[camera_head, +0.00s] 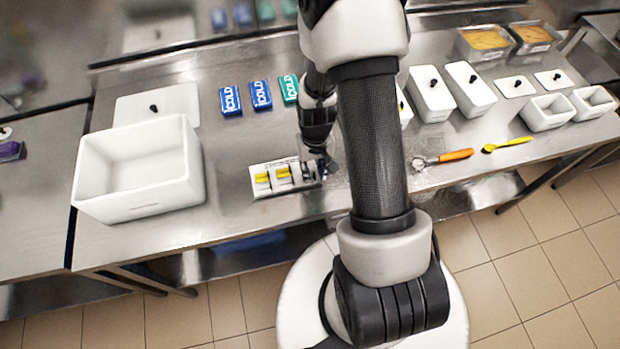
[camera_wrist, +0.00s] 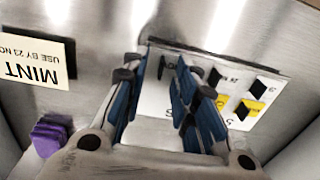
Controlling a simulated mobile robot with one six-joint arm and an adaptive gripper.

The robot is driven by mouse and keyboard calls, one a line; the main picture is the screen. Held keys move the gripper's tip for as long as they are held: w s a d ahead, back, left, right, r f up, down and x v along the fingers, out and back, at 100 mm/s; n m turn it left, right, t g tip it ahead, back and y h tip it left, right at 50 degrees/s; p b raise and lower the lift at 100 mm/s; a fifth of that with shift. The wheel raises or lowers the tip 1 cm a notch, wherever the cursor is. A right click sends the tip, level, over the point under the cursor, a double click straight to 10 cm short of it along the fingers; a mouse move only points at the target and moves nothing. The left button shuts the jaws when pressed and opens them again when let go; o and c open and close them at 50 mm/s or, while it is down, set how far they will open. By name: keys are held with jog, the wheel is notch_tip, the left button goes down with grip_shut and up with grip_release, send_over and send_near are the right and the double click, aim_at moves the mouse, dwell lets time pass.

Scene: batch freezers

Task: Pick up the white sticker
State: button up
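A white board (camera_head: 290,187) with yellow stickers (camera_head: 283,173) lies on the steel counter; it also shows in the wrist view (camera_wrist: 155,102). There it bears white and yellow stickers (camera_wrist: 256,105) with black tabs, at the right of the view. A white sticker (camera_wrist: 232,79) with small print lies partly behind a finger. My gripper (camera_head: 318,168) is over the board's right end in the head view. In the wrist view my gripper (camera_wrist: 160,95) has its blue-padded fingers apart, with the white board and a dark tab between them. I cannot tell whether a finger touches a sticker.
A cream MINT label (camera_wrist: 35,58) and a purple knob (camera_wrist: 50,137) show at the left in the wrist view. A large white tub (camera_head: 140,205) stands left of the board. COLD packs (camera_head: 261,95), a scoop (camera_head: 445,157) and a yellow spoon (camera_head: 508,144) lie on the counter.

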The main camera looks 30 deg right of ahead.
jog(key=shift+f, duration=0.1)
grip_shut()
dwell(0.6)
notch_tip(320, 180, up, 20)
jog(key=p, duration=0.5)
notch_tip(320, 180, up, 6)
jog(key=p, duration=0.5)
send_over(314, 172)
dwell(0.9)
dwell(0.3)
